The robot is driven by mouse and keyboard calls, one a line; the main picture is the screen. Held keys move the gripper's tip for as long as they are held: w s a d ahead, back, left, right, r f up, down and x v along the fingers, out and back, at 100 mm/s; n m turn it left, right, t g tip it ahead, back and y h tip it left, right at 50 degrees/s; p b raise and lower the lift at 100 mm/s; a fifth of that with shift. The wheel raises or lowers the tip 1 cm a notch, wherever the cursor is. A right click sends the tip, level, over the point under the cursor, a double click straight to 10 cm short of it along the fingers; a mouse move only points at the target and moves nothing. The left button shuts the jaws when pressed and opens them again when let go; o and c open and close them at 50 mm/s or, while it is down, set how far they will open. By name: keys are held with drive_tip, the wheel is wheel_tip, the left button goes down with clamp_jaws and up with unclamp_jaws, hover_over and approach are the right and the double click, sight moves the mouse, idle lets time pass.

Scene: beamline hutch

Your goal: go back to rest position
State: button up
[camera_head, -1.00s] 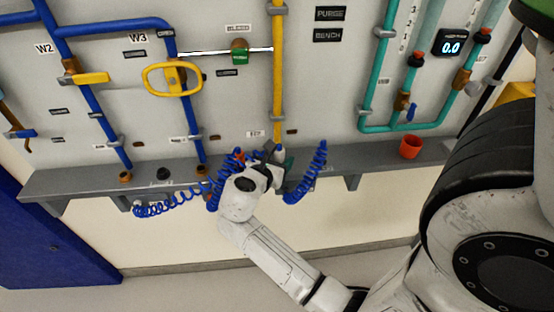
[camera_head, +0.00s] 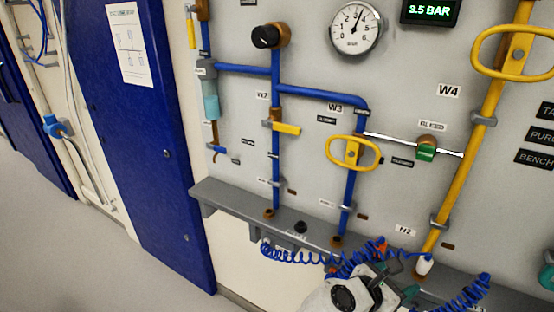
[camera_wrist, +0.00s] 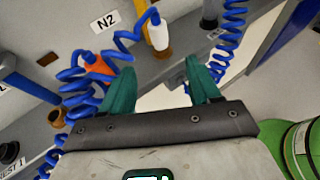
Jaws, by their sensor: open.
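My gripper (camera_wrist: 163,92) is open, with its two teal fingers spread and nothing between them. In the wrist view a grey shelf (camera_wrist: 183,52) lies beyond the fingertips. In the head view my gripper is at the bottom edge, in front of the shelf (camera_head: 258,216) below the N2 label (camera_head: 405,231), partly cut off by the frame. A blue coiled hose with an orange fitting (camera_wrist: 99,68) passes beside the left finger; I cannot tell whether they touch. A white nozzle (camera_wrist: 157,31) sits above and between the fingers.
Another blue coil (camera_wrist: 232,30) hangs near the right finger. A green cylinder (camera_wrist: 300,145) is at the lower right in the wrist view. The panel carries blue pipes (camera_head: 276,170), a yellow pipe (camera_head: 468,155) and a gauge (camera_head: 355,27). A blue door (camera_head: 165,150) and open floor (camera_head: 90,245) are left.

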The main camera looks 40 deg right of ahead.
drive_tip(key=s+a+f+m+t+y, duration=0.1)
drive_tip(key=s+a+f+m+y, duration=0.3)
drive_tip(key=a+f+m+y, duration=0.2)
drive_tip(key=s+a+f+m+t+y, duration=0.2)
drive_tip(key=s+a+f+m+y, duration=0.1)
drive_tip(key=a+f+m+y, duration=0.4)
drive_tip(key=a+f+m, duration=0.2)
drive_tip(key=a+m, duration=0.2)
drive_tip(key=shift+s, duration=0.4)
drive_tip(key=shift+c, duration=0.3)
idle(0.8)
